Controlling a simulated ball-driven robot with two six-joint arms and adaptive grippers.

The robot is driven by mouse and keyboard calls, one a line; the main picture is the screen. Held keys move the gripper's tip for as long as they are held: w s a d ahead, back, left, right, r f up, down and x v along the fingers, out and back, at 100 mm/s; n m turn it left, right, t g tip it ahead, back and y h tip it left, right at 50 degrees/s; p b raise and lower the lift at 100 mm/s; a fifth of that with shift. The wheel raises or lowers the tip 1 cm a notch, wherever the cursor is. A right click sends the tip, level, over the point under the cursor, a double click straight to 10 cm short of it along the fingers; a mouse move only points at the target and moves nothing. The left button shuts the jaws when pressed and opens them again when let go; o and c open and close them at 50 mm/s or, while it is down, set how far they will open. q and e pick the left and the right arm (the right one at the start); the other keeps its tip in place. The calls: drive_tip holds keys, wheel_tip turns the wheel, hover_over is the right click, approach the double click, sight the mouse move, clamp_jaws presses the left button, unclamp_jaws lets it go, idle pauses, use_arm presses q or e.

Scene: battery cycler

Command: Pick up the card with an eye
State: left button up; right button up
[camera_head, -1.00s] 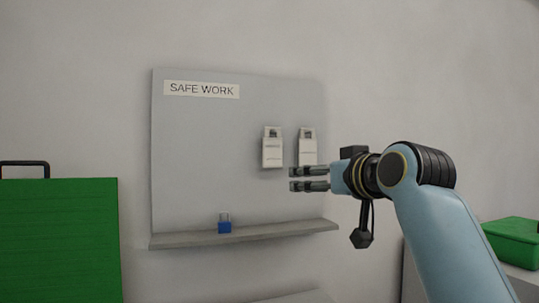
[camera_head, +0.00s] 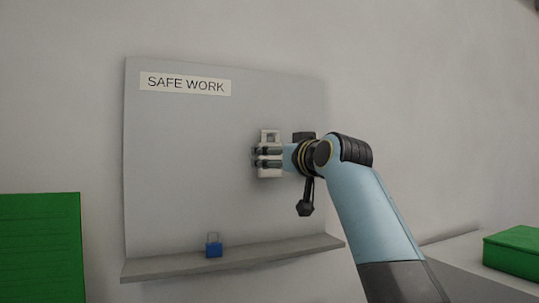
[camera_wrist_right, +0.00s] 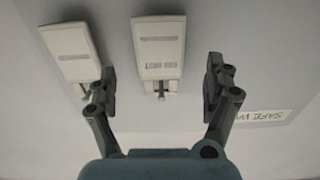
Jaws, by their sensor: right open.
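Two off-white cards hang on the grey board. One card (camera_head: 270,137) shows in the head view with a light, frame-like opening at its top, partly covered by my right gripper (camera_head: 258,157). In the right wrist view the same card (camera_wrist_right: 159,48) appears upside down between the open fingers, with a dark bar and small print I cannot read clearly. The second card (camera_wrist_right: 72,52) is beside it, near one finger; in the head view my gripper and wrist hide it. My right gripper is open, with no visible grip on either card. My left gripper is out of view.
The board (camera_head: 190,160) carries a SAFE WORK label (camera_head: 185,84). A blue padlock (camera_head: 214,249) stands on the shelf (camera_head: 165,267) below. A green box (camera_head: 515,252) is at the right and a green panel (camera_head: 40,250) at the left. The board's left part is clear.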

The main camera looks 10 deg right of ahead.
sight(271, 157)
drive_tip(key=w, duration=0.2)
drive_tip(key=w+p, duration=0.1)
drive_tip(key=w, duration=0.1)
drive_tip(key=shift+w+a, duration=0.1)
drive_tip(key=shift+a, duration=0.3)
drive_tip(key=shift+c, duration=1.5)
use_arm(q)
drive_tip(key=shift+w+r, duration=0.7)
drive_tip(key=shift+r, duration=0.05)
use_arm(e)
drive_tip(key=c, duration=0.7)
